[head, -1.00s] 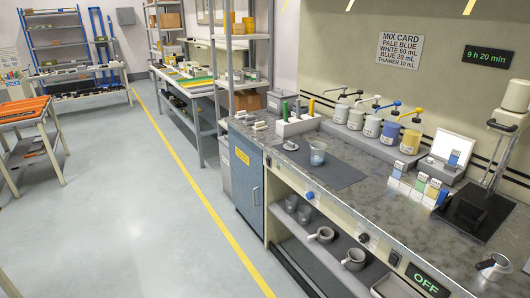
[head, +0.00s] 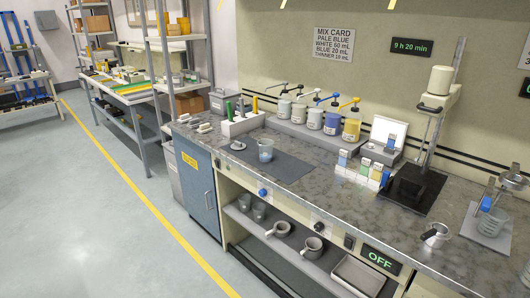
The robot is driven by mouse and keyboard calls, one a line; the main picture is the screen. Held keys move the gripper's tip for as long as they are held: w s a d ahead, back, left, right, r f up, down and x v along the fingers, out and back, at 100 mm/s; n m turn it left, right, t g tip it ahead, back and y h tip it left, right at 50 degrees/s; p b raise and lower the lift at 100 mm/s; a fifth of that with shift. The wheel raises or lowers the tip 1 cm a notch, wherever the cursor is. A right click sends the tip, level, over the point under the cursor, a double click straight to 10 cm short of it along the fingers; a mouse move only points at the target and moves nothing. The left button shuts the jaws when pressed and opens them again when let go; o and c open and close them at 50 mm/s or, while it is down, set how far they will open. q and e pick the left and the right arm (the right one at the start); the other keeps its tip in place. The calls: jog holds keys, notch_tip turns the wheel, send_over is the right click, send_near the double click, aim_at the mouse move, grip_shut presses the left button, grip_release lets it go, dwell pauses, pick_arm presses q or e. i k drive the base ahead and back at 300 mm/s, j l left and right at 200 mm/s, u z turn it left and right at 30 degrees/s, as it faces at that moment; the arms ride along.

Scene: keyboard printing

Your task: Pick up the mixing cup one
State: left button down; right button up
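A clear cup with bluish contents (head: 265,150) stands upright on the dark mat (head: 290,168) on the counter. Another clear cup (head: 491,222) stands on a light plate under a small stand at the right. Two grey cups (head: 259,211) are on the shelf under the counter, with two handled grey mugs (head: 279,229) to their right. No readable label shows which one is mixing cup one. Neither of my grippers is in view.
Several pump bottles (head: 332,121) line the back of the counter (head: 330,202). A tall stand with a black base (head: 413,188) and a metal pot (head: 436,235) are at the right. The floor at left is clear.

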aim_at(266, 151)
jog(key=i+j+z, duration=0.1)
jog(key=z, duration=0.4)
jog(key=i+j+z, duration=0.25)
jog(key=z, duration=0.25)
jog(key=i, duration=0.05)
